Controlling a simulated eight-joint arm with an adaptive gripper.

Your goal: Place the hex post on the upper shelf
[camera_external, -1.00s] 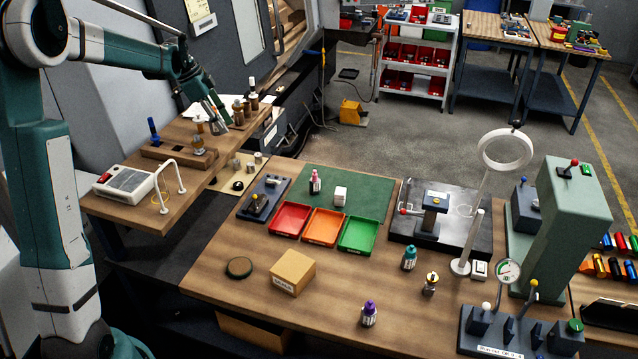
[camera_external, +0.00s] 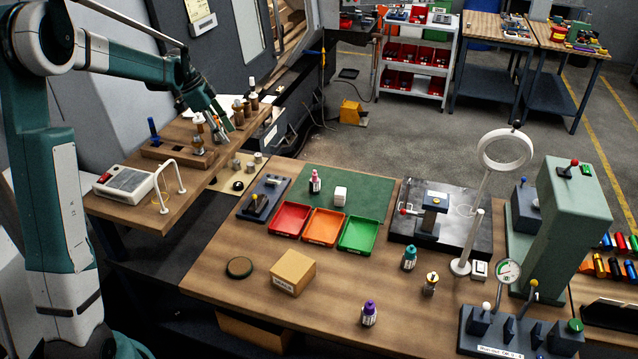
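My gripper (camera_external: 223,117) is low over the raised wooden shelf (camera_external: 135,207) at the left, fingers pointing down and right. It is too small to tell whether the fingers are open or hold anything. Beside the fingers, on their right, stand several brown and metal upright pieces (camera_external: 253,101). A brass-and-brown upright piece (camera_external: 199,129) stands on a wooden block on their left. I cannot tell which piece, if any, is the hex post.
On the shelf are a blue upright piece (camera_external: 153,129) and a white box with a red display (camera_external: 124,181). The lower bench holds red (camera_external: 290,220), orange and green trays, a cardboard box (camera_external: 293,271) and small bottles. Its front middle is mostly clear.

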